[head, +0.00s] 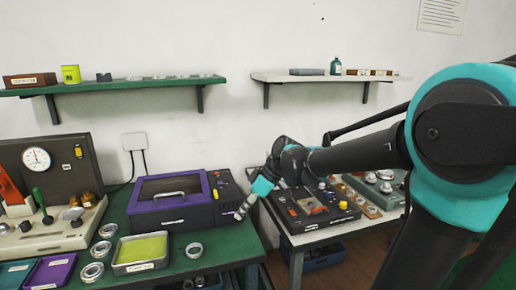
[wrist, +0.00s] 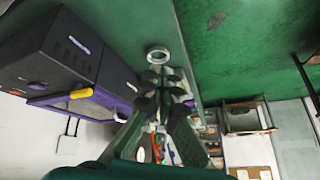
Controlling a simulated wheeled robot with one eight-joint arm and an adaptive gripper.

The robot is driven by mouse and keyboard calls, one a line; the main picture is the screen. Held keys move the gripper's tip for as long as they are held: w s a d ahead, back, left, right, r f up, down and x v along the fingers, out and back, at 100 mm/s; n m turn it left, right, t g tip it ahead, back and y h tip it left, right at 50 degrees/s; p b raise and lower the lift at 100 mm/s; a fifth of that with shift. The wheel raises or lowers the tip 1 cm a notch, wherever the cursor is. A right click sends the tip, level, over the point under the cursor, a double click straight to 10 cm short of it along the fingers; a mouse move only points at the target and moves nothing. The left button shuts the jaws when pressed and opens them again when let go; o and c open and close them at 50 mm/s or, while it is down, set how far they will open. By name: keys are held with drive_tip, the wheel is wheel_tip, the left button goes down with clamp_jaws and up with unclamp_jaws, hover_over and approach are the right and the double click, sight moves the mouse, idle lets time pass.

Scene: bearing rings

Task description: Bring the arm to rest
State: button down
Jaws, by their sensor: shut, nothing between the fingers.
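My arm reaches in from the right in the head view, and my gripper (head: 241,212) hangs near the right edge of the green table (head: 222,257), beside the purple-fronted machine. In the wrist view my gripper (wrist: 162,76) is shut with its fingertips together and nothing between them. A bearing ring (wrist: 158,55) shows just past the fingertips there. In the head view a ring (head: 194,250) lies alone on the green table, to the left of and below my gripper. The gripper is apart from the table top in the head view.
The purple machine (head: 170,217) stands close to the left of my gripper. A black device (head: 318,210) sits on the white table to the right. A tray with a yellow-green pad (head: 141,250) and several rings lie at left. Two wall shelves (head: 115,87) hang above.

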drive_tip(key=s+d+f+m+t+h, duration=0.1)
drive_tip(key=s+d+f+m+h, duration=0.1)
drive_tip(key=d+f+m, duration=0.3)
drive_tip(key=s+d+f+m+t+h, duration=0.1)
drive_tip(key=s+d+f+m, duration=0.3)
drive_tip(key=d, duration=0.7)
drive_tip(key=s+d+f+m+t+h, duration=0.2)
drive_tip(key=s+d+f+m+h, duration=0.1)
drive_tip(key=d+f+m, duration=0.3)
drive_tip(key=shift+s+d+f+h, duration=0.35)
drive_tip(key=shift+s+d, duration=0.2)
drive_tip(key=shift+d, duration=0.55)
